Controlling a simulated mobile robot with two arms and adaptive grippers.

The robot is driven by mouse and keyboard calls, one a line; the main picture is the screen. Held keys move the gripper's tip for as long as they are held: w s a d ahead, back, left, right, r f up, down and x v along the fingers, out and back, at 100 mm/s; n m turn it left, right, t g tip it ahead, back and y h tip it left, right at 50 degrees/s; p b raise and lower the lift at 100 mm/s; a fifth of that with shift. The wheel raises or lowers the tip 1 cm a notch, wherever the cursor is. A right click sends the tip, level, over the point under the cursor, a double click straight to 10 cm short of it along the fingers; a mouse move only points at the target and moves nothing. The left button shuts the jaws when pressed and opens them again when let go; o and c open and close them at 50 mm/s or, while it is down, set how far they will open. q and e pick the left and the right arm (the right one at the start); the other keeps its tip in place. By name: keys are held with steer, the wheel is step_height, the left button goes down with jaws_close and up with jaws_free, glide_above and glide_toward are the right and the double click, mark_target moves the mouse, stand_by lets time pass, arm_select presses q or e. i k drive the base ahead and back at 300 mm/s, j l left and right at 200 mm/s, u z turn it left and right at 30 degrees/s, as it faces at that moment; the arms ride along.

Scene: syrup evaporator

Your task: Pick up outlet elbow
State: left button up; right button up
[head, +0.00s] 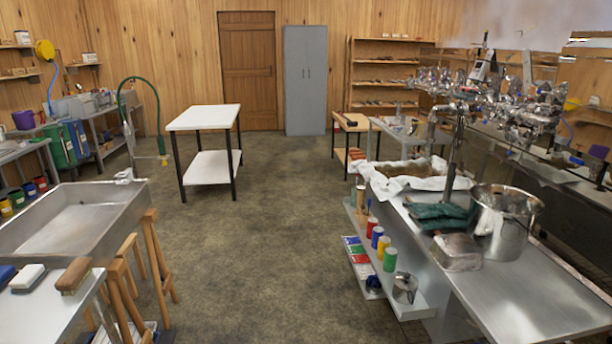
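I cannot pick out the outlet elbow for sure. A dense cluster of shiny metal pipe fittings and valves (490,92) stands at the upper right, above the steel evaporator (550,180), and single pieces in it are too small to tell apart. Small metal parts also lie on the shelves of the wooden rack (382,50) at the back, too small to name. Neither of my grippers is in view.
The floor (260,240) in the middle is clear. A white-topped table (205,117) stands mid-room. A steel bench (540,300) at right carries a bucket (502,225) and green gloves (437,215). A steel sink (85,210) on wooden legs and a brush table (35,318) stand at left.

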mark_target(412, 129)
steer(key=i+u, duration=0.15)
steer(key=i, duration=1.15)
steer(key=i+l+u, duration=0.1)
steer(key=i, duration=2.3)
steer(key=i+j+z, duration=0.1)
steer(key=i, duration=0.95)
steer(key=i+z, duration=0.35)
steer(key=i, duration=0.2)
steer(key=i+j+z, duration=0.2)
steer(key=i+z, duration=0.15)
steer(key=i, duration=0.15)
